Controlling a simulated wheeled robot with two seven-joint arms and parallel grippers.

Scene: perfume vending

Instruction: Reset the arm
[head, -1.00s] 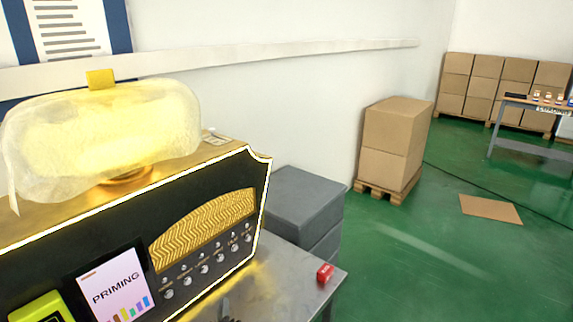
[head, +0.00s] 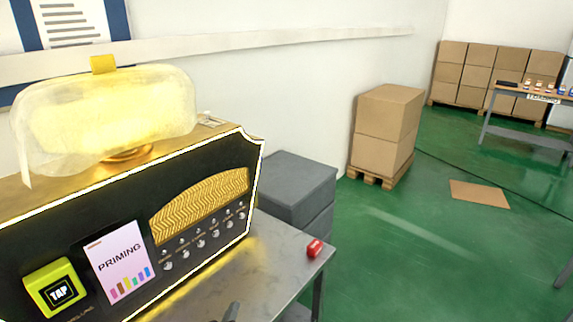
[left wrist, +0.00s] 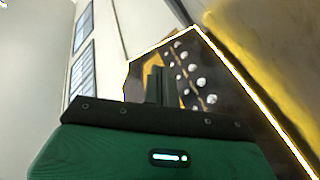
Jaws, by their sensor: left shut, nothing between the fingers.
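My left gripper (head: 231,312) shows only as a dark tip at the bottom edge of the head view, in front of the machine and over the table. In the left wrist view its fingers (left wrist: 159,84) are shut with nothing between them, pointing toward the machine's front. The perfume machine (head: 105,215) is black and gold with a lit edge, a row of silver knobs, a gold patterned panel and a glowing yellow bottle (head: 110,110) on top. A yellow-green TAP pad (head: 57,287) is left of the screen. My right gripper is out of view.
Boxes on a pallet (head: 387,130), a flat cardboard sheet (head: 479,194) and a far table (head: 530,97) are further right. Green floor between is clear.

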